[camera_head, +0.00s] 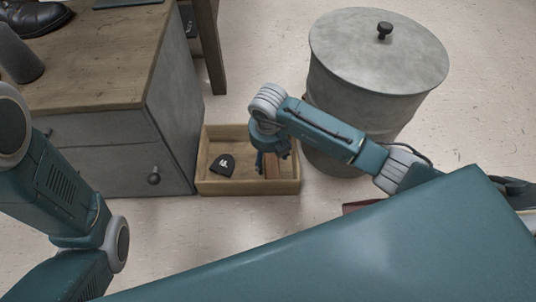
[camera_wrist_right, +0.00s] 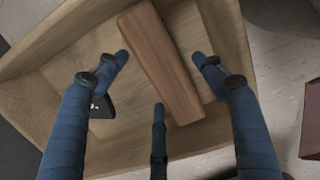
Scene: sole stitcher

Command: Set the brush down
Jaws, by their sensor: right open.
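The brush shows as a long brown wooden block (camera_wrist_right: 160,62) in the right wrist view, lying inside a shallow wooden tray (camera_head: 248,188). No bristles are visible. In the head view the brush (camera_head: 272,167) is mostly hidden by my right gripper (camera_head: 272,160), which points down over the right part of the tray. In the right wrist view my right gripper (camera_wrist_right: 160,82) has its fingers spread apart, with the block between and beyond them. I see no finger closed on it. My left arm enters at the left, but its gripper is out of the picture.
A dark rounded piece with a pale mark (camera_head: 222,165) lies in the tray's left part. A grey drawer cabinet with a wooden top (camera_head: 95,75) stands left of the tray. A large lidded grey drum (camera_head: 375,60) stands at the right.

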